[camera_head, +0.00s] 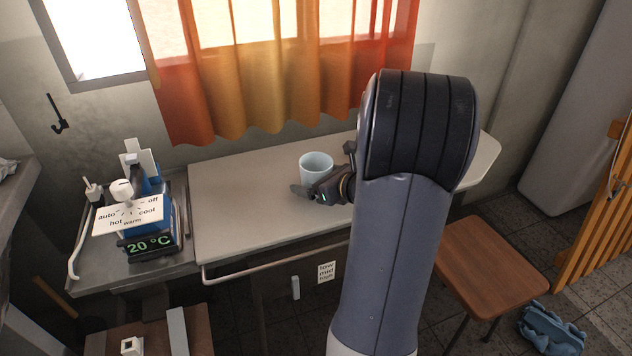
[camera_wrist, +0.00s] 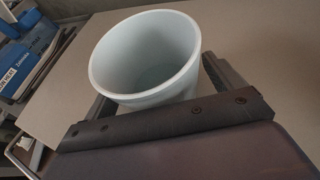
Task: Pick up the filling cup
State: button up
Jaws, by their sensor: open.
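The filling cup (camera_head: 316,167) is a pale blue-white cup standing upright on the light table. In the wrist view the cup (camera_wrist: 146,60) fills the upper middle, and its inside looks empty or holds something clear; I cannot tell which. My gripper (camera_head: 312,190) is low at the near side of the cup. In the wrist view its open fingers (camera_wrist: 152,98) reach forward on either side of the cup's lower part. The cup hides part of the fingers, and I cannot tell whether they touch it.
The table (camera_head: 240,213) is clear around the cup. A blue device with a 20 °C display (camera_head: 151,245) stands on a metal counter at left. An orange curtain (camera_head: 270,70) hangs behind the table. A wooden stool (camera_head: 490,262) stands at right.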

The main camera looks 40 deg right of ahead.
jog(key=shift+c, duration=0.2)
jog(key=c, duration=1.1)
jog(key=shift+o, duration=0.2)
notch_tip(320, 180, up, 10)
jog(key=p, duration=0.4)
jog(key=w+a+r+p, duration=0.2)
jog(key=a+r+p, duration=0.1)
jog(key=a+p, duration=0.3)
jog(key=w+a+r+n+y+p, duration=0.1)
jog(key=w+a+r+p, duration=0.1)
jog(key=a+p, duration=0.5)
jog(key=w+a+r+y+p, duration=0.1)
jog(key=w+a+r+p, duration=0.1)
jog(key=a+r+p, duration=0.3)
jog(key=a+p, duration=0.2)
jog(key=a, duration=0.2)
jog(key=shift+w+a+n, duration=0.15)
jog(key=shift+a+n, duration=0.15)
